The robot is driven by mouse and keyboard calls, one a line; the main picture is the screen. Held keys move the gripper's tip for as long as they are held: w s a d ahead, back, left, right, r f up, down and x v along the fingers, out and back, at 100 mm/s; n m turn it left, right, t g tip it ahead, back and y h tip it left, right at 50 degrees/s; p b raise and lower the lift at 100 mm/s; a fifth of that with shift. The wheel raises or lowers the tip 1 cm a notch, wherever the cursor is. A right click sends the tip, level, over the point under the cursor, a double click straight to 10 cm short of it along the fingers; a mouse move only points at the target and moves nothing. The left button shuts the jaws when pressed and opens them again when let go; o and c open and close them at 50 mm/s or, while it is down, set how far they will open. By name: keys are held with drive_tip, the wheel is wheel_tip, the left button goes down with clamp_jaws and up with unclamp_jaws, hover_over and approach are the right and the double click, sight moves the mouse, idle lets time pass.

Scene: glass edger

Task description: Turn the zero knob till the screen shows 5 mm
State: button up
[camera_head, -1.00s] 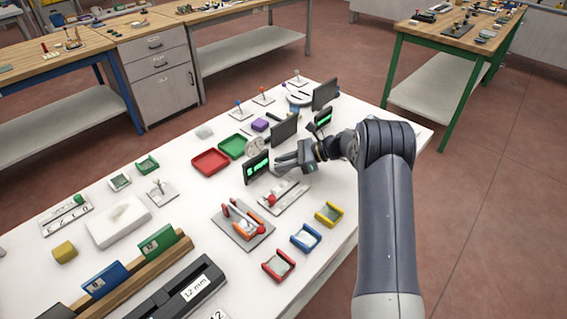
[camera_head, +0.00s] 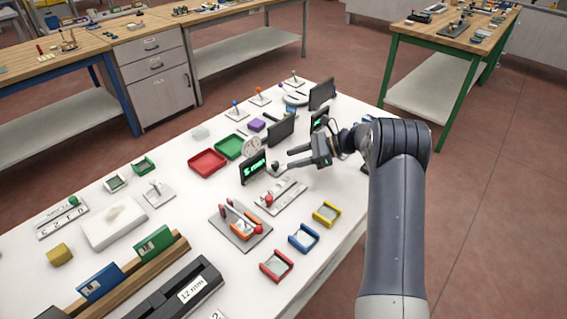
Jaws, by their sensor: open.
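A small black screen (camera_head: 253,167) stands in the middle of the white table, with green text that appears to read 5 mm. A small dark knob (camera_head: 275,167) shows just right of this screen; I take it to be the zero knob, but its markings are too small to read. My gripper (camera_head: 290,158) is open and empty, its two fingers pointing left toward the knob. The fingertips appear apart from the knob, a little to its right.
A plate with a red-knobbed lever (camera_head: 281,195) lies in front of the screen. A dial (camera_head: 253,147) and another dark screen (camera_head: 281,130) stand behind it. Red (camera_head: 208,163) and green (camera_head: 229,147) trays are to the left. Small coloured holders line the front right edge.

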sight(278, 163)
drive_tip(key=v, duration=0.5)
drive_tip(key=shift+d+r, duration=0.1)
drive_tip(key=shift+d, duration=0.15)
drive_tip(key=p+x, duration=0.1)
drive_tip(key=x, duration=1)
drive_tip(key=shift+s, duration=0.1)
drive_tip(key=shift+m+t, duration=0.3)
